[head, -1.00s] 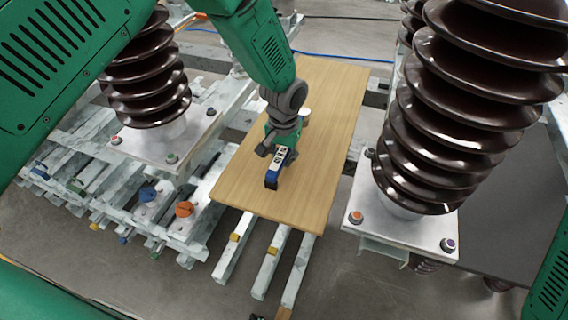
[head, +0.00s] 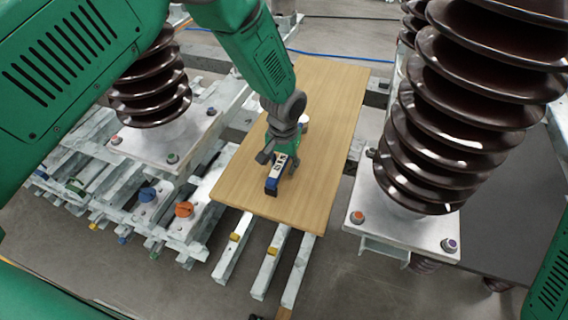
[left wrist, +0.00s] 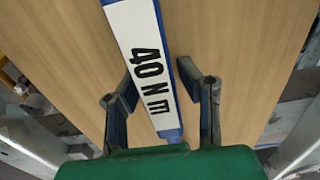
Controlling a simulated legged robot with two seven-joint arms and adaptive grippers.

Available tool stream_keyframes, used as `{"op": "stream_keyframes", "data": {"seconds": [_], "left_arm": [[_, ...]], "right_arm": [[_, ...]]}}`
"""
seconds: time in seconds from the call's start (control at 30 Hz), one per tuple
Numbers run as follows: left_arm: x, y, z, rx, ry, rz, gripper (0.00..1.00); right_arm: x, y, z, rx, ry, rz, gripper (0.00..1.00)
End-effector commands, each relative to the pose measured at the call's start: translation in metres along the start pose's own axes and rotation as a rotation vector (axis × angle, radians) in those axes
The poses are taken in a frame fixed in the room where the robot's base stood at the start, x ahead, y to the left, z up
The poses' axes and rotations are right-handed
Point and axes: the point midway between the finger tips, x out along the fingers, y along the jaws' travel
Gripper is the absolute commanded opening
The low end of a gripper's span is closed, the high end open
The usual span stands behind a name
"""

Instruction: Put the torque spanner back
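The torque spanner (head: 273,184) is blue with a white label and a dark end. It is over the wooden board (head: 325,115), its dark end toward the near edge. I cannot tell whether it touches the wood. My left gripper (head: 284,158) points down at the board with its fingers on both sides of the spanner. The far part of the spanner is hidden by my gripper. My right gripper is out of view.
Large brown ribbed insulators stand left (head: 150,85) and right (head: 440,130) of the board on bolted metal plates. A pale steel frame (head: 110,200) with coloured bolts lies to the left. The near and right parts of the board are bare.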

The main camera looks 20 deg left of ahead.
Motion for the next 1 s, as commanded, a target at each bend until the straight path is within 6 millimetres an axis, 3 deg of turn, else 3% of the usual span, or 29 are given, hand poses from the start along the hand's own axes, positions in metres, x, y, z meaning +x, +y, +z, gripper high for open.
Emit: {"op": "stream_keyframes", "data": {"seconds": [0.53, 0.7, 1.0], "left_arm": [[-0.103, 0.000, -0.001, 0.000, 0.004, 0.001, 0.32], [-0.117, 0.000, -0.001, 0.000, 0.003, 0.000, 0.32], [-0.120, 0.000, -0.001, 0.000, 0.001, 0.000, 0.32]], "right_arm": [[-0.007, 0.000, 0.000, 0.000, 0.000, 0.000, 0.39], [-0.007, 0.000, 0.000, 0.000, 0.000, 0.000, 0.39], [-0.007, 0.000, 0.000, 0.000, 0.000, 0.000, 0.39]]}}
